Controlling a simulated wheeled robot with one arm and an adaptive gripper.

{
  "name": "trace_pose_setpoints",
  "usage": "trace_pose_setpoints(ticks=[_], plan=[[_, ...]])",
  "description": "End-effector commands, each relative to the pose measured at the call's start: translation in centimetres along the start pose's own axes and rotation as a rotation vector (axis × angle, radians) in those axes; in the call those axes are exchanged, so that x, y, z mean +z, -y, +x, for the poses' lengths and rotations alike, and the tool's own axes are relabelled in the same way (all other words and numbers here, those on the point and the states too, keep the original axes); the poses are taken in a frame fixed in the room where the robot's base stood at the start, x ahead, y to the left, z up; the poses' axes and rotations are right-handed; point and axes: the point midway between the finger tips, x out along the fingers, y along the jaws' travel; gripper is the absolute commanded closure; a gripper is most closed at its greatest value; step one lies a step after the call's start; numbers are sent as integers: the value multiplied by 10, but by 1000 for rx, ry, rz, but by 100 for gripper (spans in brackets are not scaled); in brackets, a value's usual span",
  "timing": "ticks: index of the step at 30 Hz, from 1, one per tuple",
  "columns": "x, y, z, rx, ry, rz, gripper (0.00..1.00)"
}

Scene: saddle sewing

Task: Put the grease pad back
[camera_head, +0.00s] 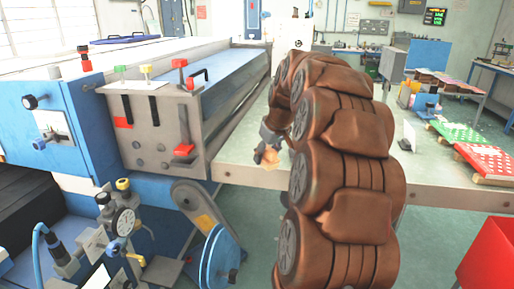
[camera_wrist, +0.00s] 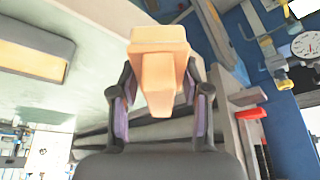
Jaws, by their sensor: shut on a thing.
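A pale orange-tan block, which looks like the grease pad (camera_wrist: 158,48), is held between the two fingers of my gripper (camera_wrist: 159,88) in the wrist view. It is wider at the top and narrows to a stub between the fingers. In the head view my gripper (camera_head: 266,147) is beside the left side of my brown arm, over the near-left part of the pale worktable (camera_head: 237,160). The pad (camera_head: 270,158) shows there as a small tan patch. My arm hides the middle of the table.
The blue and grey machine (camera_head: 150,125) stands close left of my gripper. Green (camera_head: 458,133) and red (camera_head: 490,160) boards lie at the table's right.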

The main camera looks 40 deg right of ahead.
Motion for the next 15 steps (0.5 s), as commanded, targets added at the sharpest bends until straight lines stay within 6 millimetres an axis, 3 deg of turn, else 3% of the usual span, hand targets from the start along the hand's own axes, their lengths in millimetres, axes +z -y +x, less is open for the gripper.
trace_pose_setpoints(ticks=[15], plan=[[-50,-39,28,4,-1,8,81]])
